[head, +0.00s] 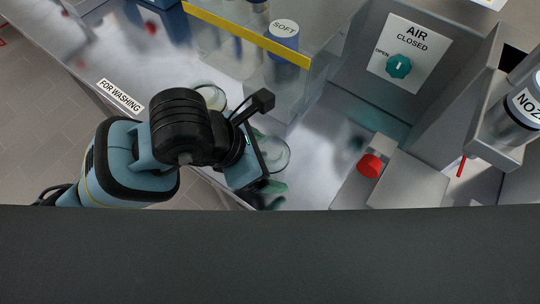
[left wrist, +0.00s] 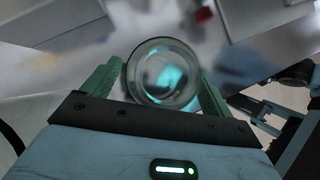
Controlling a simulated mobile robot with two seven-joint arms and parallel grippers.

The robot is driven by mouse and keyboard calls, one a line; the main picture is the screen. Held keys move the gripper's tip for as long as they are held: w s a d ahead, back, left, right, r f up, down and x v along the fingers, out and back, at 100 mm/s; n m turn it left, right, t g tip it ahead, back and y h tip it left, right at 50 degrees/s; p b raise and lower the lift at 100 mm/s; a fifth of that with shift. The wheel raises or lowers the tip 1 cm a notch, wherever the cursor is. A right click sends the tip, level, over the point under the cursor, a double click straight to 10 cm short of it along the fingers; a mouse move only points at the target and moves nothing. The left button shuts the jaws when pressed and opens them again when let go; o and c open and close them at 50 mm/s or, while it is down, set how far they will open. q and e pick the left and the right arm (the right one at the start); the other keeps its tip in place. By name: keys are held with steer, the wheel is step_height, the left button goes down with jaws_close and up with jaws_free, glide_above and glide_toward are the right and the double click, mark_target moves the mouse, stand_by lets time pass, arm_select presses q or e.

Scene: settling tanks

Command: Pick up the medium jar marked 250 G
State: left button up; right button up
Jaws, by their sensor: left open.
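A clear round glass jar (head: 274,154) stands on the metallic worktop, partly behind my left gripper (head: 268,164). Another clear round glass vessel (head: 211,95) stands farther back and left. In the left wrist view, a round glass jar (left wrist: 163,72) is seen from above between the two green fingers of my left gripper (left wrist: 160,85). The fingers are open on either side of it; I cannot tell whether they touch it. No 250 G mark is readable on either glass. My right gripper is not in view.
A "FOR WASHING" label (head: 121,96) lies along the worktop's front edge. A clear panel with a yellow strip (head: 245,34) stands behind, near a blue "SOFT" container (head: 284,38). A red knob (head: 370,165) sits on a grey block to the right. An "AIR" plate (head: 410,52) has a teal knob.

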arm_select(q)
steer(key=shift+c, duration=0.4)
steer(key=c, duration=1.1)
steer(key=shift+w+r, duration=0.1)
steer(key=shift+r, duration=0.1)
